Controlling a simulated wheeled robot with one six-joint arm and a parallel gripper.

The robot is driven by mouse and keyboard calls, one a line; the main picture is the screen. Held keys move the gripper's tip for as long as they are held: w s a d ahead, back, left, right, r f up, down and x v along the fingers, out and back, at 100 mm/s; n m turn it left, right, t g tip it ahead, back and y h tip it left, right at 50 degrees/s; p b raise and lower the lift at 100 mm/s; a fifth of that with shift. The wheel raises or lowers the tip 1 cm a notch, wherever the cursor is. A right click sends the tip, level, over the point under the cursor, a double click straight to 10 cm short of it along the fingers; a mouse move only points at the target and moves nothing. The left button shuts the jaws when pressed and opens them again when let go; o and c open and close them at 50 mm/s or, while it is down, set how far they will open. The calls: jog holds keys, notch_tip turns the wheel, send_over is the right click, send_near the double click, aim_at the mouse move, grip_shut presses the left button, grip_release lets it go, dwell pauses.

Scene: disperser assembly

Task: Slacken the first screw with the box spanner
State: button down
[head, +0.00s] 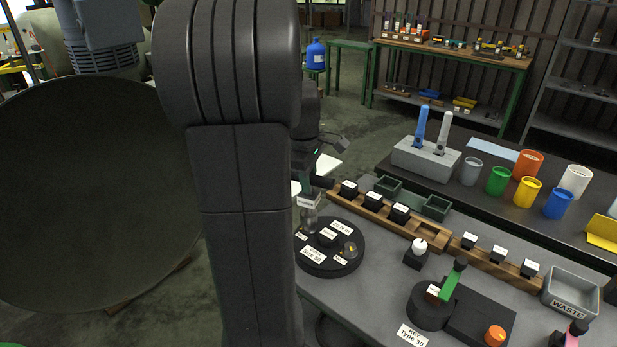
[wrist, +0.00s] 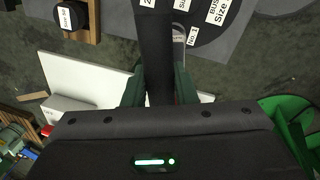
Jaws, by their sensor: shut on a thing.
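My gripper (wrist: 158,88) has green fingers and is shut on a long dark bar (wrist: 155,45), which looks like the box spanner. The bar runs away from me over the round black fixture (wrist: 225,38). A "No 1" label (wrist: 191,39) lies just right of the bar in the wrist view. A greyish upright piece (head: 309,219) stands at the fixture's far left edge. I cannot make out the first screw or whether the bar touches it. My arm hides part of the fixture.
Wooden racks with labelled black blocks (head: 375,201) stand behind the fixture. To the right are a white-knobbed block (head: 419,246), a black fixture with a green lever (head: 452,281), and a grey waste bin (head: 571,293). Coloured cups (head: 527,191) stand on the back bench.

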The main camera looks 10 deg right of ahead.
jog(key=shift+f+b, duration=0.65)
jog(key=shift+f, duration=0.55)
jog(key=shift+n, duration=0.4)
jog(key=shift+n, duration=0.5)
